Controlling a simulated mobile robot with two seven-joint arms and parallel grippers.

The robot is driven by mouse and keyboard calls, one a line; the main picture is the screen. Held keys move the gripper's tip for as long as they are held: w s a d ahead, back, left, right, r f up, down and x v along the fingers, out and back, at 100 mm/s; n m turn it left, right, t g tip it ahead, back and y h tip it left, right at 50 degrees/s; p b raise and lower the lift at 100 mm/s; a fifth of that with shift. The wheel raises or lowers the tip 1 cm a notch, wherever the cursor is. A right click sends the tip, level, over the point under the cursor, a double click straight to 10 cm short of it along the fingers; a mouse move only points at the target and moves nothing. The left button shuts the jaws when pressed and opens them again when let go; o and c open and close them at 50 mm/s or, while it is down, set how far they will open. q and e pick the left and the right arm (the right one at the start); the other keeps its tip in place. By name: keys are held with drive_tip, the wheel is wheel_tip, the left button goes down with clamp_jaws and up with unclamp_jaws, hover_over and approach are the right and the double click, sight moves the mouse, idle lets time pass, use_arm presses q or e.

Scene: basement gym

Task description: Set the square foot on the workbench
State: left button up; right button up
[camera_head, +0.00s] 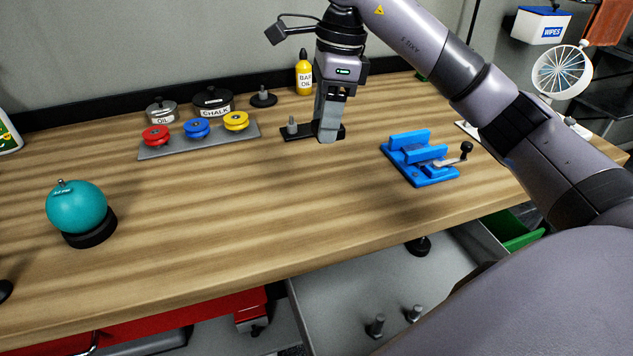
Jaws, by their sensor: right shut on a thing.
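The black flat square foot (303,132), with a grey upright bolt at its left end, is at the back middle of the workbench (240,200). My right gripper (328,138) points straight down with its fingers shut on the foot's right part. The fingers hide some of the foot there. The foot looks level and at the wood surface; I cannot tell whether a thin gap lies beneath it. My left gripper is not in view.
A tray of red, blue and yellow knobs (200,143) lies left of the foot. A blue vise (420,160) stands right, a teal ball (76,208) front left. The bench middle is clear. An open grey drawer (340,300) is below.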

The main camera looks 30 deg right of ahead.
sight(321, 197)
wheel_tip(321, 197, down, 13)
drive_tip(key=shift+f, duration=0.2)
idle(0.3)
drive_tip(key=shift+f+b, duration=0.1)
drive_tip(key=shift+b, duration=0.2)
drive_tip(key=o, duration=1)
drive_tip(key=shift+f, duration=0.1)
drive_tip(key=shift+o, duration=0.2)
drive_tip(key=r, duration=0.4)
drive_tip(key=d+r, duration=0.1)
drive_tip(key=r, duration=0.7)
drive_tip(key=shift+s+d+r, duration=0.15)
drive_tip(key=shift+s+d, duration=0.15)
drive_tip(key=shift+s, duration=0.05)
drive_tip(key=shift+s, duration=0.1)
